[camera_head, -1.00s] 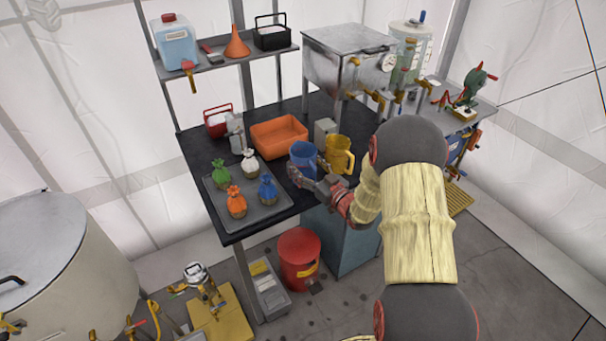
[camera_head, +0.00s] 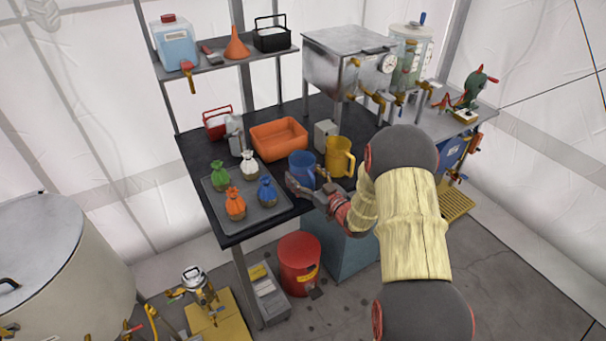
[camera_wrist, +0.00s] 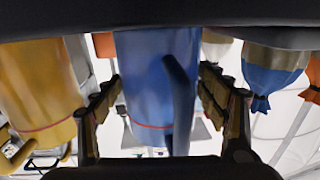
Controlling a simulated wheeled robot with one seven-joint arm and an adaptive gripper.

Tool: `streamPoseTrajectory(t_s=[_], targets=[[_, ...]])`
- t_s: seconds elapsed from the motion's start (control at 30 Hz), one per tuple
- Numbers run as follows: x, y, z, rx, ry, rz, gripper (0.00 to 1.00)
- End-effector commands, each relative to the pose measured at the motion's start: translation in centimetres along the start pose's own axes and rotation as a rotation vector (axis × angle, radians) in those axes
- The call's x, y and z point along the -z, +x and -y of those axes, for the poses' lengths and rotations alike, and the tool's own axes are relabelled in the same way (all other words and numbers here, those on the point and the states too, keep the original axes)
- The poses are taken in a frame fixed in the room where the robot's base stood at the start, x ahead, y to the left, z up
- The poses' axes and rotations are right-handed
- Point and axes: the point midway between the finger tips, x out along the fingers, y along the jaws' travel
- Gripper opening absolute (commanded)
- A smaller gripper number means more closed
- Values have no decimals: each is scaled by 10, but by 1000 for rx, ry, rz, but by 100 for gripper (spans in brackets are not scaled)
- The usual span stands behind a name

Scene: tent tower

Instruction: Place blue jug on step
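The blue jug (camera_head: 301,167) is at the front edge of the black table, left of the yellow jug (camera_head: 339,158). My gripper (camera_head: 310,190) is at the jug's front side. In the wrist view the blue jug (camera_wrist: 150,85) stands between the two fingers, its handle facing the camera. Both fingertips lie close against the jug's sides, and the gripper looks shut on it. Whether the jug's base touches the table is hidden by the gripper. The yellow jug is also in the wrist view (camera_wrist: 38,90), apart from the fingers. I cannot tell which surface is the step.
A tray (camera_head: 225,222) with several tied bags stands left on the table (camera_head: 203,155). An orange bin (camera_head: 278,138) and a small grey box (camera_head: 325,135) are behind the jugs. A blue-grey cabinet (camera_head: 345,255) and a red bin (camera_head: 300,262) stand below.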

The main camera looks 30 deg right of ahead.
Motion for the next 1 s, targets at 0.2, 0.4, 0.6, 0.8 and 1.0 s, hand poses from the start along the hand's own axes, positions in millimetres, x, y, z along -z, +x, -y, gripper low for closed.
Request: streamPoseTrajectory(t_s=[0.2, 0.4, 0.6, 0.8, 1.0], targets=[[0, 0, 0, 0, 0, 0, 84], [0, 0, 0, 0, 0, 0, 84], [2, -5, -1, -2, 0, 1, 84], [6, -41, 1, -3, 2, 0, 84], [6, -68, 2, -1, 0, 1, 84]])
